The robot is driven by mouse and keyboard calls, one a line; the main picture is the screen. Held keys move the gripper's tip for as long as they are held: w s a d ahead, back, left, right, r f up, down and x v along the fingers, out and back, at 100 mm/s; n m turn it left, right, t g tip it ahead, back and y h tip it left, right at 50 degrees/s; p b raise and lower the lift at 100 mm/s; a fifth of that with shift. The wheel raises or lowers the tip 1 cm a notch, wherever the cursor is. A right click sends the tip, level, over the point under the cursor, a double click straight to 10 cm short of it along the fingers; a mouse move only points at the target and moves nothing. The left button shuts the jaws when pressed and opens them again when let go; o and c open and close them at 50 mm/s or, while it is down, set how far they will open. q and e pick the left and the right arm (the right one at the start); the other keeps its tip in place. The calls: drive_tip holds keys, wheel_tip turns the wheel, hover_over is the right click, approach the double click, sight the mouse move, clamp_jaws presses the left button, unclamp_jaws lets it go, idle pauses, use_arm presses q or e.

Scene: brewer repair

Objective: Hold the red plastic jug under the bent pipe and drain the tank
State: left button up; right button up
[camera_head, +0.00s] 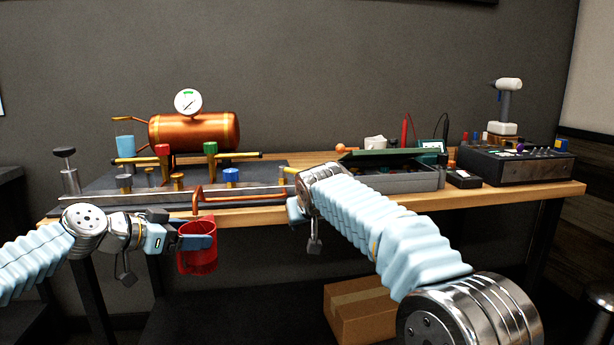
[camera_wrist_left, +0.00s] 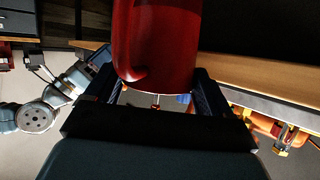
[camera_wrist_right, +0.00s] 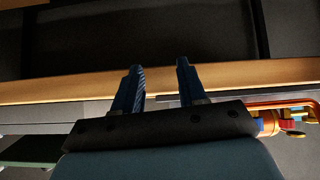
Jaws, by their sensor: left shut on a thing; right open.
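The red plastic jug (camera_head: 198,261) is upright in front of the bench, below the top's front edge. My left gripper (camera_head: 205,242) is shut on it; in the left wrist view the jug (camera_wrist_left: 156,40) sits between the fingers. The bent pipe (camera_head: 240,204) is orange-red and its end turns down at the bench edge, just above the jug's rim in the picture; the depth gap is unclear. The copper tank (camera_head: 195,131) with a round gauge stands behind. My right gripper (camera_wrist_right: 158,85) is open and empty; in the head view the right arm partly hides it.
Red, green and blue valve handles (camera_head: 231,175) stand along the pipes. A grey toolbox (camera_head: 410,181) and a dark control box (camera_head: 515,166) occupy the bench's right side. A cardboard box (camera_head: 358,310) sits on the floor below. Open space lies in front of the bench.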

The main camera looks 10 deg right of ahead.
drive_tip(key=d+r+m+t+y, duration=0.1)
drive_tip(key=d+r+m+y, duration=0.25)
drive_tip(key=m, duration=0.55)
drive_tip(key=s+d+r+m+t+y, duration=0.1)
drive_tip(key=d+r+m+t+y, duration=0.15)
drive_tip(key=m+y, duration=0.45)
drive_tip(key=d+r+m+y, duration=0.2)
drive_tip(key=d+r+m, duration=0.15)
drive_tip(key=m, duration=0.65)
drive_tip(key=shift+h, duration=0.25)
drive_tip(key=x, duration=1.1)
drive_tip(key=shift+d+f, duration=0.1)
drive_tip(key=shift+f, duration=0.05)
drive_tip(key=shift+c, duration=0.4)
clamp_jaws()
